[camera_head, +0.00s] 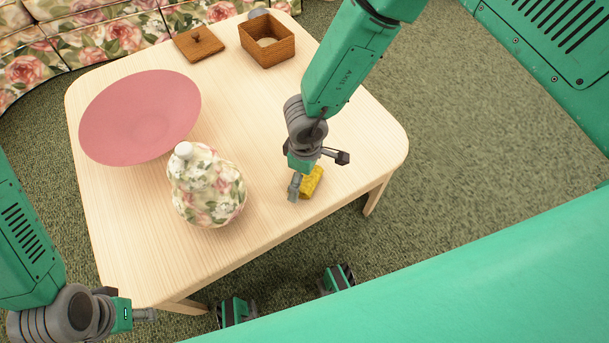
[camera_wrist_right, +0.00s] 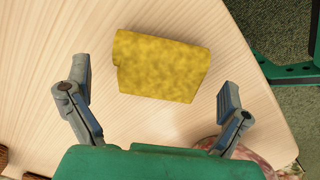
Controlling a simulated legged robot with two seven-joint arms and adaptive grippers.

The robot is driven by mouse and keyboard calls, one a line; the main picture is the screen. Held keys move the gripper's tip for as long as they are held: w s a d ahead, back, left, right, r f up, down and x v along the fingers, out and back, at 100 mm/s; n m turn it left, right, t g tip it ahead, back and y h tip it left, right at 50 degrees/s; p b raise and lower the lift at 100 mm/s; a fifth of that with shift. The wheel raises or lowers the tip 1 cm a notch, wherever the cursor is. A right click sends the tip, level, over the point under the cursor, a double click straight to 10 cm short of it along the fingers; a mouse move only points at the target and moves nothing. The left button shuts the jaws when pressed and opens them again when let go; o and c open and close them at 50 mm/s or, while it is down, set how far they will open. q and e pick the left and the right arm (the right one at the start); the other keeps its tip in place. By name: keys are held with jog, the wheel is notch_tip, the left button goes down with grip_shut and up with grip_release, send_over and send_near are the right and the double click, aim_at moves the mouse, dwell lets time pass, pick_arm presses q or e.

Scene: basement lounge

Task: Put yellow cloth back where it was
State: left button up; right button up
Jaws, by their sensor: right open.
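The yellow cloth (camera_head: 312,183) lies folded into a small block on the light wooden table (camera_head: 262,105), near its front right edge. It shows whole in the right wrist view (camera_wrist_right: 162,68), on bare wood. My right gripper (camera_head: 319,172) is over the cloth, with its fingers spread wide. In the right wrist view the open fingers (camera_wrist_right: 155,84) stand to either side of the cloth, with a gap on each side and nothing held. My left gripper (camera_head: 129,308) is low at the left, by the table's front left corner; its fingers are too unclear to judge.
A pink bowl (camera_head: 140,115) and a floral jar (camera_head: 208,190) with a white top stand on the table's left half. An open wooden box (camera_head: 267,42) and its lid (camera_head: 199,44) are at the back. A floral sofa (camera_head: 110,30) stands behind.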

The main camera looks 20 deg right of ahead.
aim_at(305, 177)
notch_tip(305, 177, up, 11)
jog(key=p, duration=0.4)
jog(key=shift+f, duration=0.15)
jog(key=s+d+f+m+t+h, duration=0.2)
jog(key=s+d+f+m, duration=0.25)
jog(key=s+d, duration=0.7)
jog(key=s+d+r+m+g+y, duration=0.1)
jog(key=s+d+m, duration=0.3)
jog(key=s, duration=0.6)
jog(key=shift+s+r+y, duration=0.2)
jog(key=shift+r+y, duration=0.05)
jog(key=shift+y, duration=0.25)
jog(key=shift+d, duration=0.1)
